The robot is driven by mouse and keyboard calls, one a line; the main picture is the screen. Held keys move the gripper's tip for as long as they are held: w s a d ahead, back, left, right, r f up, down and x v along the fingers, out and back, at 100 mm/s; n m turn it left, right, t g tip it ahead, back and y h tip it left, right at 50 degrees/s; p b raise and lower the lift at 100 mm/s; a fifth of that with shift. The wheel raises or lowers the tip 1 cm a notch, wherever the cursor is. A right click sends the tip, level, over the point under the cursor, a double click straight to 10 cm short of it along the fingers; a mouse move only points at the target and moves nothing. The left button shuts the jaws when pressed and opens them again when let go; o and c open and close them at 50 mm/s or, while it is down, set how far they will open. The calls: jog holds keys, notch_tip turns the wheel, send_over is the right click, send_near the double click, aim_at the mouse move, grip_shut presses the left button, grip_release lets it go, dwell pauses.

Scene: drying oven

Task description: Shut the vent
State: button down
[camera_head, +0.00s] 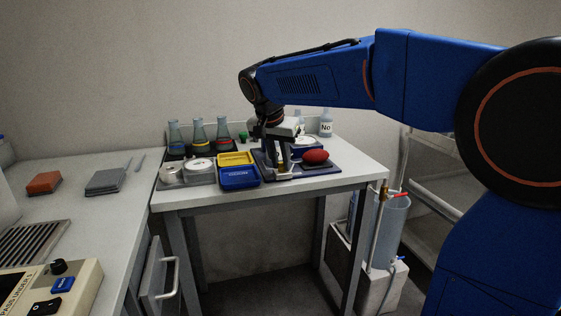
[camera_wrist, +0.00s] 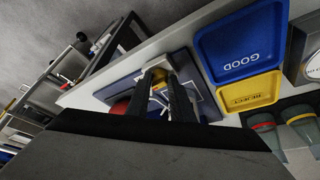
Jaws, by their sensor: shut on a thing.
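No vent can be made out for certain in either view. My gripper (camera_head: 279,165) is over the dark blue-grey tray (camera_head: 322,173) on the white table, with its fingers pointing down. In the wrist view my gripper (camera_wrist: 164,80) has its two fingers close together at a small pale piece (camera_wrist: 158,62), and it is shut on that piece. What the piece is, and whether it touches the tray, I cannot tell. A red oval thing (camera_head: 315,157) lies on the tray right of the fingers and shows partly in the wrist view (camera_wrist: 119,110).
The blue GOOD tray (camera_head: 239,184) and yellow REJECT tray (camera_head: 236,158) lie just left of my gripper. Several flasks (camera_head: 198,132) stand behind them. A control panel (camera_head: 85,288) with a black knob is at lower left. A red-handled valve (camera_head: 390,193) stands beyond the table's right edge.

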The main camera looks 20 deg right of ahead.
jog(key=n, duration=0.2)
jog(key=n+y, duration=0.1)
jog(key=n, duration=0.1)
jog(key=shift+s+d+t, duration=0.15)
jog(key=shift+d+t, duration=0.1)
jog(key=shift+t, duration=0.15)
jog(key=n, duration=0.1)
jog(key=n+y, duration=0.1)
jog(key=n, duration=0.1)
jog(key=n+y, duration=0.1)
jog(key=shift+d, duration=0.25)
jog(key=n+y, duration=0.1)
jog(key=n, duration=0.4)
jog(key=shift+d+y, duration=0.2)
jog(key=shift+y, duration=0.2)
jog(key=shift+d+n+g+y, duration=0.1)
jog(key=shift+n+g+y, duration=0.45)
jog(key=shift+n, duration=1.45)
jog(key=c, duration=1.6)
grip_release()
jog(key=shift+o, duration=0.2)
